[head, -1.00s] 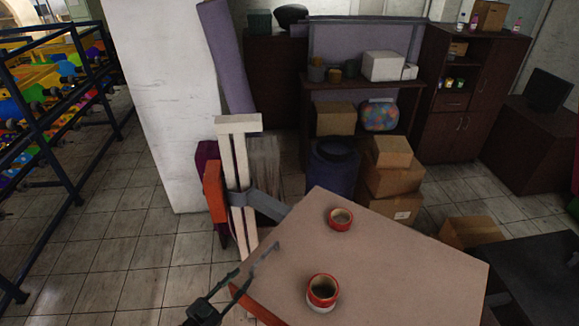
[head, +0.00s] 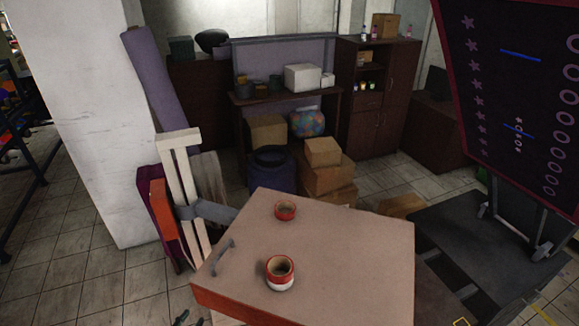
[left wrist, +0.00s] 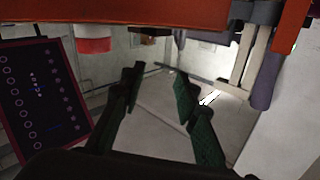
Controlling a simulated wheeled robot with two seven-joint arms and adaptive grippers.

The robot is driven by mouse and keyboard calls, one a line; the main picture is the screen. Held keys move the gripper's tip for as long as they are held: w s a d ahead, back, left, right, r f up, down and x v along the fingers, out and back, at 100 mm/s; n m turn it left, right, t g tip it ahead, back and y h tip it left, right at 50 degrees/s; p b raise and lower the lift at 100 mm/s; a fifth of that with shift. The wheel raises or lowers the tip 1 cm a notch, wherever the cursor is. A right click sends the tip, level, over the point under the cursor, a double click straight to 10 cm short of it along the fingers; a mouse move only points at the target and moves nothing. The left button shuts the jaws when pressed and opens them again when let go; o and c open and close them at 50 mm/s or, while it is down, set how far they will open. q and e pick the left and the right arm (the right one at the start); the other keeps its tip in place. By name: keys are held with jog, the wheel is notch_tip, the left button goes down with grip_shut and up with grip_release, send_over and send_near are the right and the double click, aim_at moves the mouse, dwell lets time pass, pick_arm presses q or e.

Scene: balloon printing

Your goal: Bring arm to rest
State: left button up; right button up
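My left gripper (head: 190,319) shows only as dark fingertips at the bottom edge of the head view, in front of the table's near left corner. In the left wrist view its two dark green fingers (left wrist: 160,76) stand apart with nothing between them. The table (head: 350,235) has a tan top and a red-orange edge. On it are a red and white round container (head: 280,280) near the front and a smaller red one (head: 285,212) farther back. My right gripper is in neither view.
A grey handle (head: 222,257) is on the tabletop's left side. A dark board (head: 520,110) with stars and circles stands at the right. White wooden beams (head: 185,190) lean behind the table's left side. Cardboard boxes (head: 325,180) are stacked behind. Tiled floor (head: 80,270) at the left is clear.

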pick_arm(q)
jog(key=s+a+f+n+g+y+b, duration=0.1)
jog(key=s+a+f+g+y+b, duration=0.15)
jog(key=f, duration=1.25)
jog(key=s+a+f+n+g+y+b, duration=0.2)
jog(key=s+a+f, duration=0.15)
jog(key=f, duration=1.05)
jog(key=s+a+f+n+g+y+b, duration=0.15)
jog(key=a+f, duration=0.25)
jog(key=f, duration=1.1)
jog(key=s+f+g+y+b, duration=0.1)
jog(key=s+f+g+b, duration=0.3)
jog(key=s+f, duration=1.3)
jog(key=s+d+f+g+b, duration=0.1)
jog(key=s+d+f+g, duration=0.2)
jog(key=s+f, duration=0.3)
jog(key=s+d+f+g, duration=0.2)
jog(key=s+f, duration=0.5)
jog(key=s, duration=0.3)
jog(key=shift+s+d+g+b, duration=0.2)
jog(key=shift+d+g+b, duration=0.2)
